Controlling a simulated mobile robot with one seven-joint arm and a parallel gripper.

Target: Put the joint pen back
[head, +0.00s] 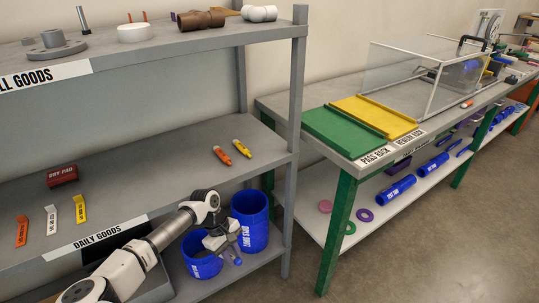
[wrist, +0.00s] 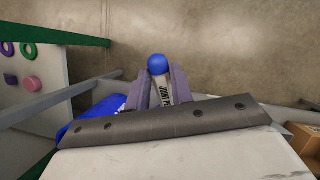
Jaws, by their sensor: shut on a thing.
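My gripper (head: 229,243) is at the lower shelf level, in front of two blue bins. It is shut on the joint pen (wrist: 157,94), a pale lettered pen with a round blue end. In the wrist view the pen sits between the two grey-purple fingers of my gripper (wrist: 161,80), its blue end past the fingertips. In the head view the blue end (head: 238,262) points down, beside the short blue bin.
The short blue bin (head: 202,264) and a taller blue bin (head: 250,222) stand on the lower shelf. The grey shelf post (head: 293,160) rises to their right. The middle shelf (head: 150,165) has wide bare room between the pens and the red dry pad (head: 62,175).

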